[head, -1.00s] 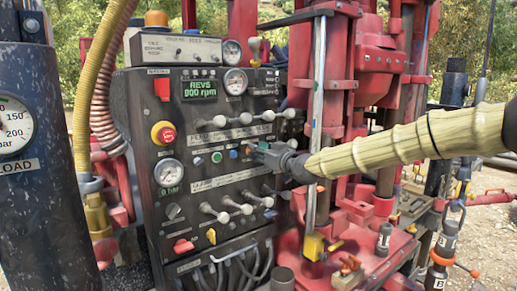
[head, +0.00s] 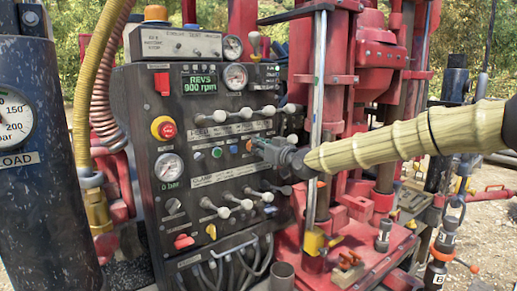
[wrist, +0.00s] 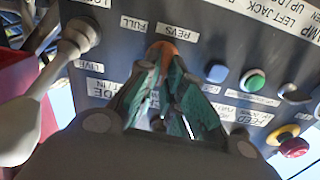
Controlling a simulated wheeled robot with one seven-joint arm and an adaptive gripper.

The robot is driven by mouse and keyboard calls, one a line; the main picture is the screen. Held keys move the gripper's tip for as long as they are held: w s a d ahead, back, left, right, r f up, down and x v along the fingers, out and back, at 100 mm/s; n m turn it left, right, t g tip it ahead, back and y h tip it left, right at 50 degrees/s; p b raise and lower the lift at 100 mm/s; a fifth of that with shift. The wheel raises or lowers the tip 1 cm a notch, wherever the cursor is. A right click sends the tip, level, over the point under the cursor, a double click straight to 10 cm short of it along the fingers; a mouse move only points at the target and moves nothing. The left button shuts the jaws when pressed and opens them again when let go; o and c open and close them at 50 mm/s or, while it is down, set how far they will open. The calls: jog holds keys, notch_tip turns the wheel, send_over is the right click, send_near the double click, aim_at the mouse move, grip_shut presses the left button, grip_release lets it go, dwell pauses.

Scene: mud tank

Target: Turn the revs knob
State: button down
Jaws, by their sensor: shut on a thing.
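The revs knob is an orange knob (wrist: 162,50) on the dark control panel (head: 146,205), under an upside-down label "REVS" in the wrist view. It shows as a small orange spot (head: 249,146) in the head view. My gripper (wrist: 163,66) has its green-padded fingers shut on the sides of the knob. In the head view my gripper (head: 256,147) reaches the panel from the right. The fingers hide part of the knob, and I cannot tell its angle. The green display (head: 199,83) reads "REVS 900 rpm".
Blue (wrist: 217,73) and green (wrist: 254,81) buttons sit beside the knob. A lever with a pale handle (wrist: 20,130) is close on the left in the wrist view. A row of levers (head: 235,116) is above my gripper, another (head: 228,207) below. A red emergency button (head: 166,130) is further left.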

jog(key=shift+w+d+f+m+b, duration=0.1)
jog(key=shift+d+m+b, duration=0.1)
jog(key=shift+m+b, duration=1.7)
jog(key=shift+w+d+f+m+b, duration=0.1)
jog(key=shift+d+m+b, duration=0.05)
jog(key=shift+m+b, duration=1.75)
jog(key=shift+r+m, duration=0.1)
jog(key=shift+m, duration=0.2)
jog(key=c, duration=1.5)
grip_release()
jog(key=shift+c, duration=0.2)
jog(key=shift+s, duration=0.1)
jog(key=v, duration=1.2)
